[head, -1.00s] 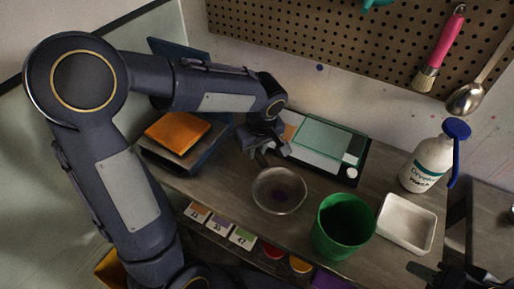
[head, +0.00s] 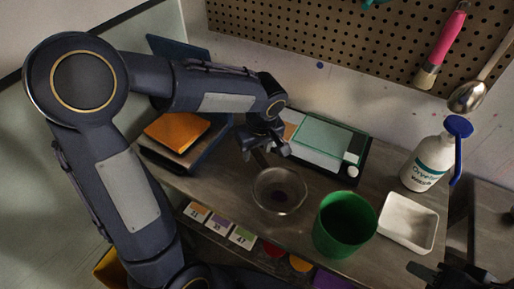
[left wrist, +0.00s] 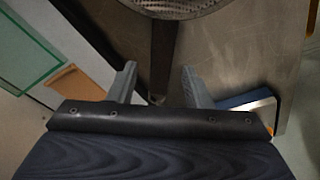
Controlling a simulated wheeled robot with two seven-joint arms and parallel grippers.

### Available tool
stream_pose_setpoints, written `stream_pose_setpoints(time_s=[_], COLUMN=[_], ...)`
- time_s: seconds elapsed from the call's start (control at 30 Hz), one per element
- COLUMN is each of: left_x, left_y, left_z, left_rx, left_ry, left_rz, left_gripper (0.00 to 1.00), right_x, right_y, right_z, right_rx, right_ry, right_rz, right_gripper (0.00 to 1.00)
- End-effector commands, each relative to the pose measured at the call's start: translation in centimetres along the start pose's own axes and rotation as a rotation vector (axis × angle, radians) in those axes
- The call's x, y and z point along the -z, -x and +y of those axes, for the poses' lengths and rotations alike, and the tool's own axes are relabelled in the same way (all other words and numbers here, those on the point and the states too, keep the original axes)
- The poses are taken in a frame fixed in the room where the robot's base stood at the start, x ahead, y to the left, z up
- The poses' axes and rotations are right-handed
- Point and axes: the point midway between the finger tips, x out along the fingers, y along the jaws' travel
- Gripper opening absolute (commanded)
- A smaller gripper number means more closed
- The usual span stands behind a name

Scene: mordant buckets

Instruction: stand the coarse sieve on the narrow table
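The coarse sieve (head: 280,191) lies on the wooden worktop (head: 385,180), its round bowl toward the front and its dark handle pointing back under my left gripper. My left gripper (head: 266,152) is open above the handle. In the left wrist view the dark handle (left wrist: 163,55) runs between the two spread fingers (left wrist: 160,84), with a gap on both sides, and the mesh bowl (left wrist: 175,7) is cut off at the top. My right gripper (head: 424,275) shows only partly at the lower right corner. A separate grey table (head: 488,222) stands at the right; I cannot tell whether it is the narrow table.
A green bucket (head: 345,225) stands right of the sieve, with a white tray (head: 408,222) and a wash bottle (head: 428,165) beyond. A scale with a glass plate (head: 325,138) is behind. Numbered cards (head: 219,225) line the front.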

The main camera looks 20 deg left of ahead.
Motion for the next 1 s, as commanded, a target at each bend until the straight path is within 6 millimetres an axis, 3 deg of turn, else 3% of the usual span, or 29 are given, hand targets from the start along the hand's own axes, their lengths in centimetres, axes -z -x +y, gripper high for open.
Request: stream_pose_setpoints(time_s=[0.27, 0.7, 1.0], left_x=[0.0, 0.0, 0.0], left_y=[0.7, 7.2, 7.8], left_z=[0.1, 0.1, 0.0], left_rx=[-0.002, -0.003, 0.0], left_ry=[0.0, 0.001, 0.0], left_rz=[0.002, 0.001, 0.0], left_gripper=[0.45, 0.45, 0.45], right_x=[0.0, 0.0, 0.0], right_y=[0.0, 0.1, 0.1], right_z=[0.0, 0.0, 0.0], right_rx=[0.0, 0.0, 0.0], right_ry=[0.0, 0.0, 0.0], right_rz=[0.0, 0.0, 0.0], right_gripper=[0.36, 0.36, 0.36])
